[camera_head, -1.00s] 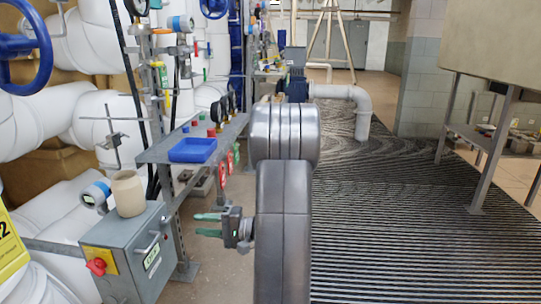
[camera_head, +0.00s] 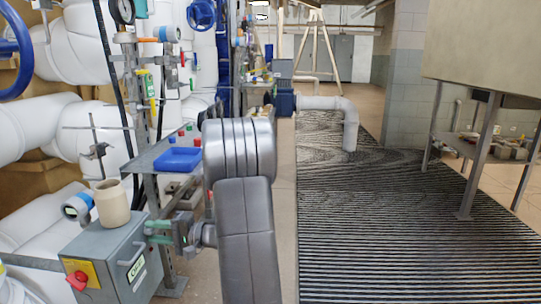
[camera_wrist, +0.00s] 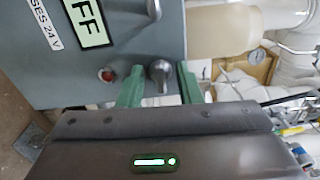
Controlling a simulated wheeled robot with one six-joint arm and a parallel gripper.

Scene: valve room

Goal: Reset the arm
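The grey control box (camera_head: 118,262) stands at the lower left in the head view. It has a red knob on a yellow plate (camera_head: 80,275), a handle and a pale green label. My gripper (camera_head: 152,232) is at the box's right edge, with its green fingers pointing left. In the wrist view my gripper (camera_wrist: 160,88) is open, its two fingers apart. A small grey knob (camera_wrist: 160,72) shows between them, with a small red button or lamp (camera_wrist: 106,74) to the left. The label (camera_wrist: 88,22) reads "FF" in part. I cannot tell whether the fingers touch the knob.
A beige jar (camera_head: 112,203) stands on the box. Behind it are a shelf with a blue tray (camera_head: 178,160), gauges and white pipes (camera_head: 95,130). A metal-legged tank or table (camera_head: 485,60) stands at right. The ribbed floor mat (camera_head: 380,240) is clear in front.

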